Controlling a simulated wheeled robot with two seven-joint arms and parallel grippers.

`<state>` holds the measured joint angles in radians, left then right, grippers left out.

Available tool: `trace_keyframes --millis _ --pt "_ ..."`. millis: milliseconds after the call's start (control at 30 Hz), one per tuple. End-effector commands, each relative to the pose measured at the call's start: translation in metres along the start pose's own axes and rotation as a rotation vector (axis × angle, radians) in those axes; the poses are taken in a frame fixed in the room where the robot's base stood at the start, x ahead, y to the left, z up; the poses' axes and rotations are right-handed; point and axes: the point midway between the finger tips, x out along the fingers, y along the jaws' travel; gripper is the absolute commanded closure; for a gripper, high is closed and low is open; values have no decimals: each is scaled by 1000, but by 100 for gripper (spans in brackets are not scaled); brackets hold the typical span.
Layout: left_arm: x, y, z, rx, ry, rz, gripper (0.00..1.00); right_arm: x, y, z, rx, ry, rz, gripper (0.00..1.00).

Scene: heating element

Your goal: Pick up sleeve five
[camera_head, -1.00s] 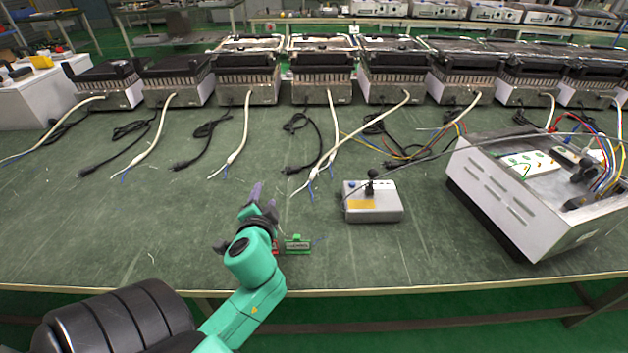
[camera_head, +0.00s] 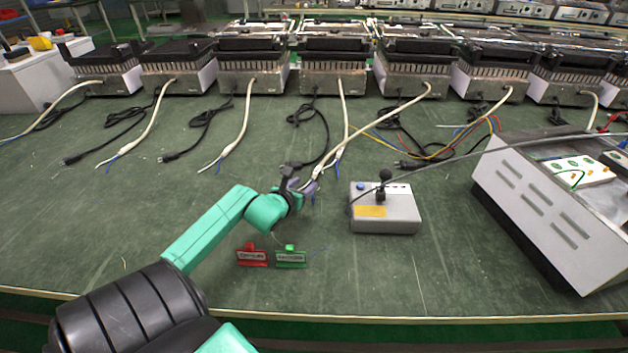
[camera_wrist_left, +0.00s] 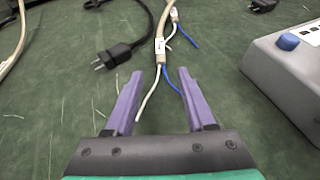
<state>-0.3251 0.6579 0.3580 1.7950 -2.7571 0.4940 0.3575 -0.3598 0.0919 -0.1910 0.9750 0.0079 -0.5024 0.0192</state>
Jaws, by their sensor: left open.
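Two white sleeved cables come together in front of my left gripper (camera_head: 305,187). The white cable of the fifth unit (camera_head: 378,117) runs down and left to the gripper; the fourth unit's cable (camera_head: 346,122) comes down beside it. In the left wrist view my gripper (camera_wrist_left: 162,72) is open and empty, its purple fingers apart. A white sleeve with a small label (camera_wrist_left: 160,47) lies just beyond the fingertips, roughly centred between them. Its white and blue wire ends reach back between the fingers. I cannot read a number on it. My right gripper is out of view.
A black plug (camera_wrist_left: 112,54) lies left of the sleeve. A grey control box (camera_head: 385,212) stands to the right, and a large metal case (camera_head: 540,205) farther right. The left of the table has free room.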

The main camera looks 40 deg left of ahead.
Motion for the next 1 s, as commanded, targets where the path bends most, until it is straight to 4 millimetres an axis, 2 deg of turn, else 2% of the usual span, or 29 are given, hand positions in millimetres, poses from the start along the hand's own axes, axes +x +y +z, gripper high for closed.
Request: trace_keyframes --millis 333,433,600,633,767,1000 --pt "53 -1 3 -1 -3 -1 45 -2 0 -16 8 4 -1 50" --pt "61 0 3 0 -1 0 45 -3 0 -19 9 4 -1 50" --pt "61 -1 3 0 0 -1 45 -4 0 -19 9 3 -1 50" --pt "61 -1 3 0 0 -1 49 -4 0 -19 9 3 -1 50" --pt "60 -1 3 0 0 -2 99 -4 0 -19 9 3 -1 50" --pt "60 -1 3 -1 0 -2 100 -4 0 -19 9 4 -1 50"
